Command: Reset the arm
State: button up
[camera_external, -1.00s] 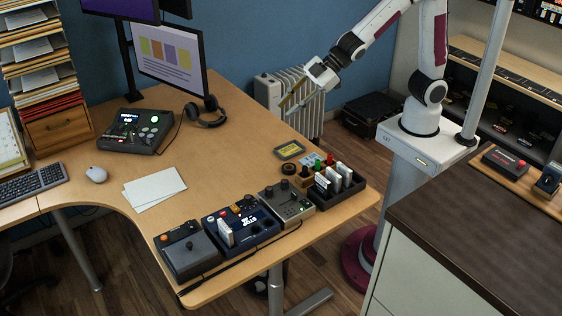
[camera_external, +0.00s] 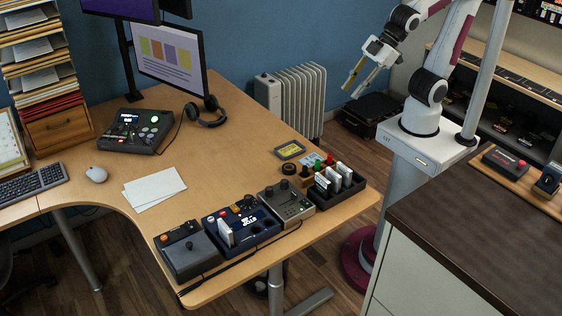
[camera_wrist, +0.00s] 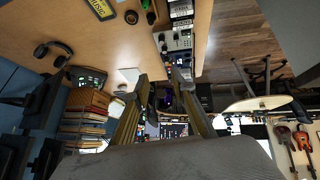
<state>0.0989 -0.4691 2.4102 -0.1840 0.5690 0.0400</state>
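My gripper (camera_external: 351,92) is raised in the air past the far right side of the wooden desk, in front of the blue wall and between the white radiator and my base. It points down and to the left. Its two long fingers stand apart with nothing between them. In the wrist view my gripper (camera_wrist: 160,79) also shows its two fingers apart and empty, with the desk and room tilted behind them.
The desk (camera_external: 225,160) holds a dark cartridge tray (camera_external: 350,200), several control boxes, a yellow-labelled cartridge (camera_external: 290,150) and headphones (camera_external: 206,115). The radiator (camera_external: 300,100) stands behind it. A pole (camera_external: 487,75) rises beside my base. A dark-topped cabinet (camera_external: 490,230) is at the front right.

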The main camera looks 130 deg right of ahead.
jog(key=s+a+y, duration=0.1)
jog(key=s+a, duration=0.2)
jog(key=s, duration=0.2)
jog(key=s+a+f+g+y, duration=0.1)
jog(key=s+a, duration=0.2)
jog(key=s, duration=0.3)
jog(key=shift+s+f+g, duration=0.15)
jog(key=shift+s+g, duration=0.05)
jog(key=shift+g, duration=0.1)
dwell(0.6)
